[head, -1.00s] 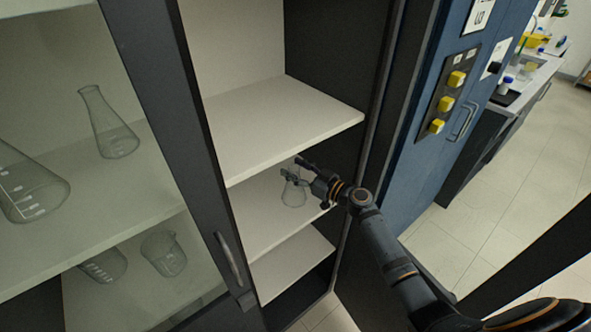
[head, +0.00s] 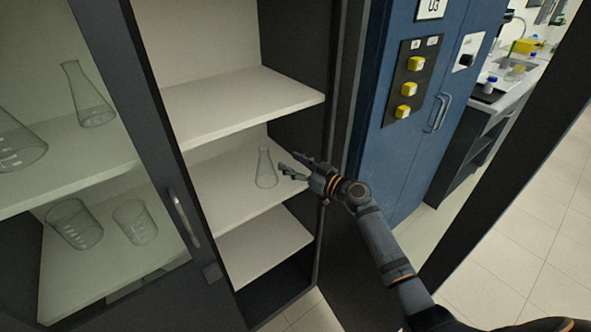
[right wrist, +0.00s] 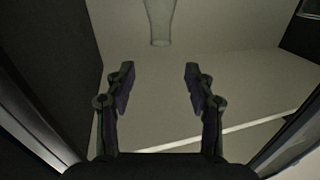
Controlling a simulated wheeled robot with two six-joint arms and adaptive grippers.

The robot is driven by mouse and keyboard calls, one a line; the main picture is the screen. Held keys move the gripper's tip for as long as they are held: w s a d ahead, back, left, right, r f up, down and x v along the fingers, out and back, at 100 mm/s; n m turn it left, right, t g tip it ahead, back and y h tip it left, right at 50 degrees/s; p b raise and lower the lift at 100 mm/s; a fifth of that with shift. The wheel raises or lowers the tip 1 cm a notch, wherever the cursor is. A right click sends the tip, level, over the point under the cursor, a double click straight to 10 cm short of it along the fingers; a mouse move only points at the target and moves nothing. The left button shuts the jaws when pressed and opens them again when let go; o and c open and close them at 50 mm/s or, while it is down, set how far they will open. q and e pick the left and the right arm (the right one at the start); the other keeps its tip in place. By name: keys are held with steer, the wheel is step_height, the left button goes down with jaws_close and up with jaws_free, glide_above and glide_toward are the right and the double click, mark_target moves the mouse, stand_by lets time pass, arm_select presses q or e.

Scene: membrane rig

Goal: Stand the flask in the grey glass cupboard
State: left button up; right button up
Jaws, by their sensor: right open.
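The flask (head: 265,170) is clear glass with a narrow neck. It stands upright on the middle shelf (head: 222,197) in the open right part of the grey cupboard (head: 160,110). My right gripper (head: 287,165) is open and empty, just to the right of the flask and apart from it. In the right wrist view the flask (right wrist: 160,22) shows beyond the open fingers (right wrist: 158,80), its top cut off by the frame edge. My left gripper is not in view.
Behind the glass door at left stand several other glass vessels, among them a conical flask (head: 90,97) and a beaker (head: 134,222). A blue cabinet (head: 400,140) with yellow knobs stands right of the cupboard. An upper shelf (head: 240,103) lies above the flask.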

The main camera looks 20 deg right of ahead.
steer(key=s+d+f+m+g+h, duration=0.2)
steer(key=s+f, duration=0.3)
steer(key=f, duration=0.7)
steer(key=s+d+f+m+g+h, duration=0.2)
steer(key=s+d+f+h, duration=0.15)
steer(key=f, duration=0.95)
steer(key=s+d+f+m+g+h, duration=0.15)
steer(key=s+f, duration=0.45)
steer(key=f, duration=0.6)
steer(key=s+d+f+g+h, duration=0.2)
steer(key=s+f+g, duration=0.2)
steer(key=s+f, duration=0.9)
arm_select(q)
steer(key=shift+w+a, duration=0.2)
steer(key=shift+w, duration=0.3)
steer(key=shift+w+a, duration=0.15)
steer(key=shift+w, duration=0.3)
arm_select(e)
steer(key=s+f+g, duration=0.1)
steer(key=s+f, duration=0.2)
steer(key=s, duration=0.6)
steer(key=s+f+g+h, duration=0.1)
steer(key=s+f+g, duration=0.1)
steer(key=s, duration=0.8)
steer(key=s+f+g, duration=0.1)
steer(key=s+f, duration=0.3)
steer(key=s, duration=0.6)
steer(key=shift+h, duration=0.3)
steer(key=shift+a, duration=0.1)
